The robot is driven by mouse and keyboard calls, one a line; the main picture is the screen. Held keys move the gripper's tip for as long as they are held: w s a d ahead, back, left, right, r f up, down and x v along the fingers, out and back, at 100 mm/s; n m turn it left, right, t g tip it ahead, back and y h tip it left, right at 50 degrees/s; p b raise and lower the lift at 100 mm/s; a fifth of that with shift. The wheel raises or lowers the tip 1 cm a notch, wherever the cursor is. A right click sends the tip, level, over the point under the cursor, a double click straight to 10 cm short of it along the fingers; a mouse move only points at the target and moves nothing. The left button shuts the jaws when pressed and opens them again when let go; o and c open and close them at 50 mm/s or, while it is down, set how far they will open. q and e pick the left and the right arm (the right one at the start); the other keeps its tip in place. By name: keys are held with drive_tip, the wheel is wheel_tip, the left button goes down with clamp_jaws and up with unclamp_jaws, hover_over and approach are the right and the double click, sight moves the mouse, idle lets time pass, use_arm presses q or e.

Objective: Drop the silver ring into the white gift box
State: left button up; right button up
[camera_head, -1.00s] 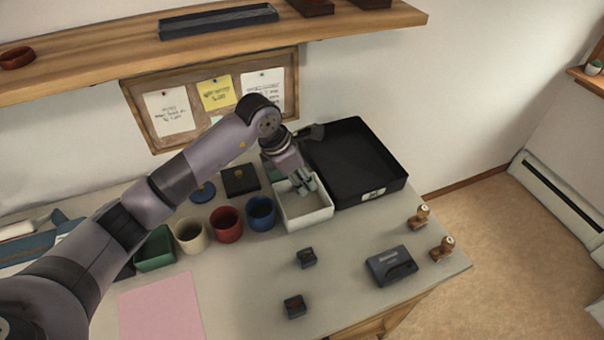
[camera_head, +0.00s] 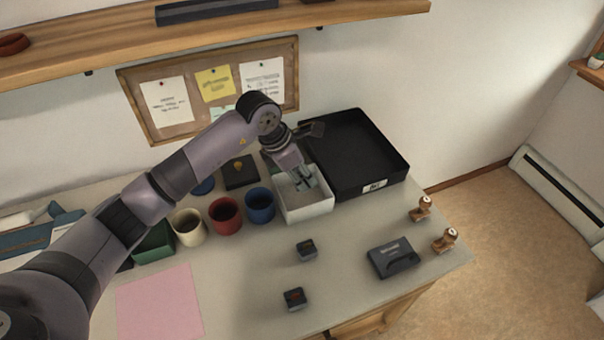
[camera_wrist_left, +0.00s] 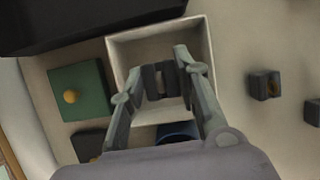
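The white gift box (camera_head: 306,211) stands open on the table, left of the black tray. It also shows in the wrist view (camera_wrist_left: 122,48), with a pale floor and no ring visible on the part I can see. My left gripper (camera_head: 308,184) points down over the box opening. In the wrist view its two dark finger pads (camera_wrist_left: 160,80) are close together above the box floor, with a narrow gap. I cannot make out the silver ring in any view; anything small between the pads is hidden. My right gripper is not in view.
A large black tray (camera_head: 383,183) is right of the box. Blue (camera_head: 260,208), red (camera_head: 225,217) and cream (camera_head: 188,229) cups stand to its left. Small dark boxes (camera_head: 306,250) and wooden stamps (camera_head: 421,209) are in front. A shelf (camera_head: 330,14) overhangs behind.

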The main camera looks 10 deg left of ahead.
use_arm(q)
drive_tip(key=o, duration=0.5)
drive_tip(key=shift+o, duration=0.2)
drive_tip(key=shift+r, duration=0.1)
drive_tip(key=v, duration=1.1)
drive_tip(key=shift+a+r, duration=0.15)
drive_tip(key=shift+r, duration=0.2)
drive_tip(key=shift+s+f, duration=0.1)
drive_tip(key=shift+s, duration=0.05)
